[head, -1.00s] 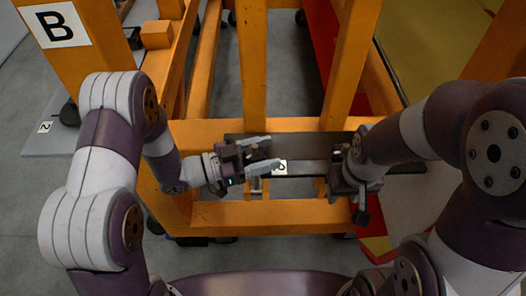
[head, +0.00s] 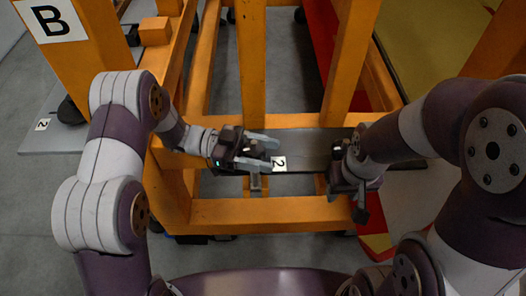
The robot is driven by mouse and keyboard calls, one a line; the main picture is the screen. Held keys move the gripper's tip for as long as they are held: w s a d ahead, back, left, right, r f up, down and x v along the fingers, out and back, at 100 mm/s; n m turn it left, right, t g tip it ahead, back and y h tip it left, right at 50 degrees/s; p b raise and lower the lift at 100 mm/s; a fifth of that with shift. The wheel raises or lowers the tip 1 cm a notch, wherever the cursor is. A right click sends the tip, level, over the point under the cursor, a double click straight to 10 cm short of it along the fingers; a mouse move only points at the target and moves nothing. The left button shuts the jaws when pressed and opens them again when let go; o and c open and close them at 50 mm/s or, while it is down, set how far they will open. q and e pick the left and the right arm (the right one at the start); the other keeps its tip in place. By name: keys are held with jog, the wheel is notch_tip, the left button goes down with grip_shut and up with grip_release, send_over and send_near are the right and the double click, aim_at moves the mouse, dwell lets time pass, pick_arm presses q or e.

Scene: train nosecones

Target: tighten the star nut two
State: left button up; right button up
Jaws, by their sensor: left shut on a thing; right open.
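A dark flat plate (head: 310,148) lies across the orange frame, with a white label marked 2 (head: 279,163) on it. My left gripper (head: 270,151) comes in from the left over the plate's left end, beside the label. Its two light fingers are around a small thing just left of the label. That thing seems to be the star nut, but it is mostly hidden by the fingers. My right gripper (head: 345,168) is open at the right part of the plate, with its fingertips hard to make out.
Orange beams (head: 255,60) rise behind the plate, and an orange front beam (head: 270,213) runs before it. A grey board with another 2 label (head: 42,125) lies at the left.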

dwell(0.3)
pick_arm(q)
jog(key=o, duration=1)
jog(key=shift+a, duration=0.1)
jog(key=b+v, duration=0.1)
jog(key=v, duration=0.6)
jog(key=shift+w+a+b, duration=0.1)
jog(key=shift+a+b, duration=0.1)
jog(key=shift+b, duration=0.15)
jog(key=shift+r, duration=0.1)
